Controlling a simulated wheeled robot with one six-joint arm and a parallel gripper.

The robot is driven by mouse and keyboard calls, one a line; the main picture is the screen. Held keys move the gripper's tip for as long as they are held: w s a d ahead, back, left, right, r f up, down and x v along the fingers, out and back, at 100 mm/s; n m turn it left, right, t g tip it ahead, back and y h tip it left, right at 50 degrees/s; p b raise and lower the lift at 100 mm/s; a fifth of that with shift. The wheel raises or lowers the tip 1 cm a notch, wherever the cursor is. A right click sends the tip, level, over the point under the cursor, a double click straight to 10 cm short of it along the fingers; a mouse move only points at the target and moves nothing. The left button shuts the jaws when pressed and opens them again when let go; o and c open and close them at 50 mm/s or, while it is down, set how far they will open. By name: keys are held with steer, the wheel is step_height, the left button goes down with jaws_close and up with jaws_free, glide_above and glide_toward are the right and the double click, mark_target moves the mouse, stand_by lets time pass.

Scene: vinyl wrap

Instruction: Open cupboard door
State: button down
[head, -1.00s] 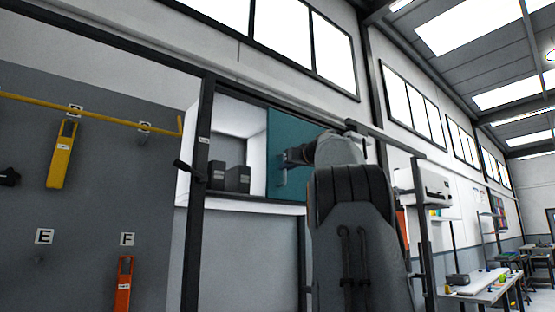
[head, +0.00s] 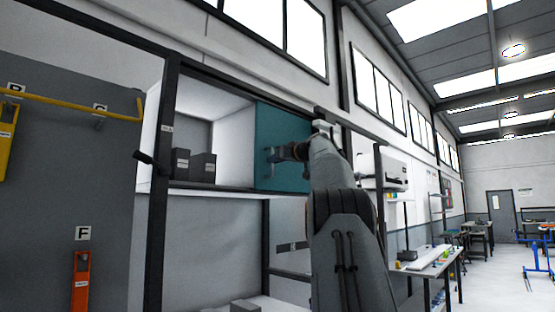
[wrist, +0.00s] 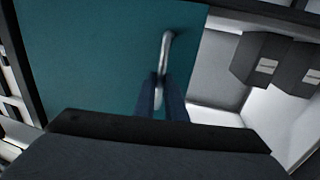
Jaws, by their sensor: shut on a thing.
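The teal cupboard door (head: 287,125) covers the right part of a white wall cupboard (head: 215,100); the left part stands open. The door also fills the left of the wrist view (wrist: 90,60). A silver bar handle (wrist: 165,55) stands on the door near its edge beside the opening. My gripper (head: 272,158) is at the handle, and in the wrist view its fingers (wrist: 163,100) are shut around the handle's lower part. The exact contact is dark and hard to see.
Dark grey boxes (head: 202,165) stand inside the cupboard's open part. A dark frame post (head: 160,190) stands at its left edge. A yellow rail (head: 75,108) is on the grey panel at left. A workbench (head: 435,262) stands at right, with open floor beyond.

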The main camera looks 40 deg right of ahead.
steer(key=shift+d+r, duration=0.15)
steer(key=c, duration=1.8)
jaws_free()
steer(key=shift+d, duration=0.2)
steer(key=shift+a, duration=0.1)
steer(key=shift+s, duration=0.1)
steer(key=s+b, duration=0.4)
steer(key=s, duration=0.1)
steer(key=s+a+b, duration=0.1)
steer(key=s+b, duration=0.1)
steer(key=shift+s, duration=0.3)
